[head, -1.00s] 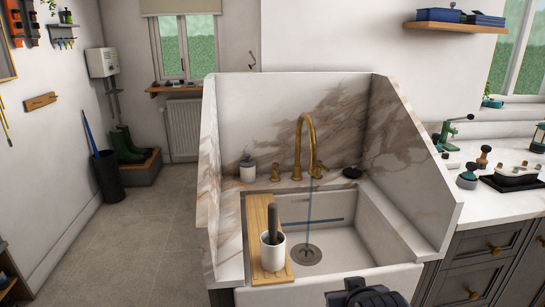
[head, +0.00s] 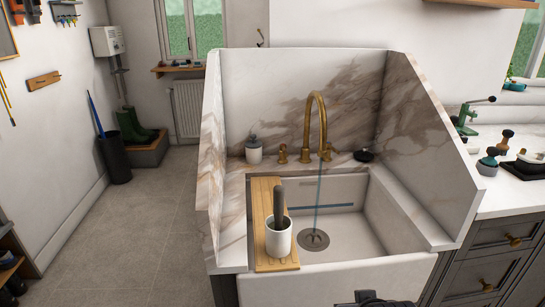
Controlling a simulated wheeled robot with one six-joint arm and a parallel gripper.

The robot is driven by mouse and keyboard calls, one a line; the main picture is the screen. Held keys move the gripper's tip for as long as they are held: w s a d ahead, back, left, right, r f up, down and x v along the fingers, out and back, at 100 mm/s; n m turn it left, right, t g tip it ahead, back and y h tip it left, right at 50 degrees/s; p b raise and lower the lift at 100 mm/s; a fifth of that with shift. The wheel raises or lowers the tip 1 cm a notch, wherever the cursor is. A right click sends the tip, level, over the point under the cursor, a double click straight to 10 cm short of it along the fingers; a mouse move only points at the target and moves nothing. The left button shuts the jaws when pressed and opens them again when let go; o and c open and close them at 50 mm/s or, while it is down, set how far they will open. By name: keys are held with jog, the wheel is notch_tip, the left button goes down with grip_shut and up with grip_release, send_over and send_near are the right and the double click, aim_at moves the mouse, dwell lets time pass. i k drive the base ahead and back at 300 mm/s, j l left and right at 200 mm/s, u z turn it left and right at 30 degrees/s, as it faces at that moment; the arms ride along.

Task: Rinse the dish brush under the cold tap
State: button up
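A dark-handled brush (head: 280,203), seemingly the dish brush, stands upright in a white cup (head: 278,240); its lower end is hidden in the cup. The cup stands on a slatted wooden board (head: 262,190) along the left side of the white sink (head: 350,235). The brass tap (head: 320,112) arches over the basin, with a thin bluish stream of water (head: 318,195) falling towards the drain (head: 314,239).
Marble panels (head: 300,95) enclose the sink's back and sides. A soap bottle (head: 254,150) and a black round item (head: 364,155) sit on the back ledge. A worktop (head: 510,195) with several tools lies right. Open floor (head: 125,240) lies left.

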aim_at(329, 145)
jog(key=i+l+u, duration=0.1)
jog(key=i+l, duration=0.3)
jog(key=i+l+u, duration=0.1)
jog(key=i+l, duration=0.3)
jog(key=l, duration=0.2)
